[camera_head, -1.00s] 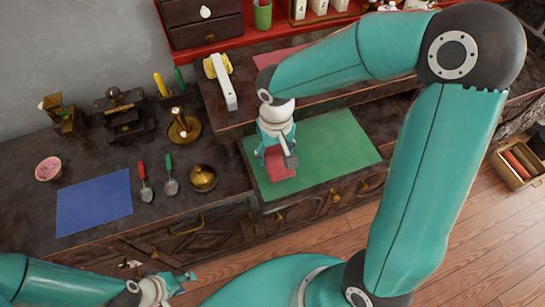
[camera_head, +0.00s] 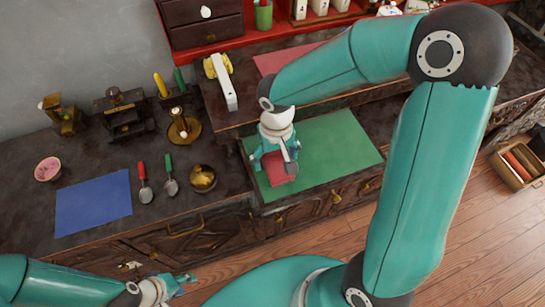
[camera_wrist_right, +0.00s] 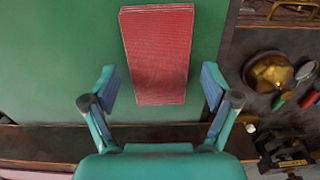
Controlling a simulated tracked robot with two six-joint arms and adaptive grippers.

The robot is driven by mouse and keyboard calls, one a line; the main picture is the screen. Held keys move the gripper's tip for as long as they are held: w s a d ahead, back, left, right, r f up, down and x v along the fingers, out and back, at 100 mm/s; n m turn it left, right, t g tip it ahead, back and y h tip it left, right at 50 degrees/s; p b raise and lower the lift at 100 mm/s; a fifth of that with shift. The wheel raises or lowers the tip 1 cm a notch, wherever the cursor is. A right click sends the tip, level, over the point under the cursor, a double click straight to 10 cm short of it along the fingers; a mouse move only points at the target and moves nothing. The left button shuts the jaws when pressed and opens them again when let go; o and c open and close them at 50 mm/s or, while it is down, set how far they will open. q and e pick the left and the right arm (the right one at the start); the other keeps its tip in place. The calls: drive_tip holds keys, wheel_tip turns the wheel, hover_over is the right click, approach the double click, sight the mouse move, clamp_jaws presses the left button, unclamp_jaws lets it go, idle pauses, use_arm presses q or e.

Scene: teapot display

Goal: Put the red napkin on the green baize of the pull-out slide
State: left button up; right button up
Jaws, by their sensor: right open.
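The red napkin (camera_head: 281,190) lies on the green baize (camera_head: 335,150) of the pull-out slide, towards its left side. In the right wrist view the folded napkin (camera_wrist_right: 158,55) is a flat red rectangle on the baize (camera_wrist_right: 60,60). My right gripper (camera_head: 275,170) is over the napkin's upper part in the head view and hides some of it. In the right wrist view its fingers (camera_wrist_right: 158,90) are spread apart, with the napkin between and beyond them, touching neither. My left gripper (camera_head: 182,284) is at the bottom left, away from the napkin; its fingers are too small to judge.
A blue cloth (camera_head: 94,202), two small trowels (camera_head: 145,183) and a brass pot (camera_head: 203,178) are on the dark counter left of the slide. A raised shelf (camera_head: 232,118) stands behind the baize. The baize's right part is clear.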

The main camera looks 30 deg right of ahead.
sight(276, 161)
drive_tip(key=shift+r, duration=0.2)
wheel_tip(276, 161, up, 12)
drive_tip(key=p, duration=0.1)
drive_tip(key=shift+f, duration=0.1)
idle(0.4)
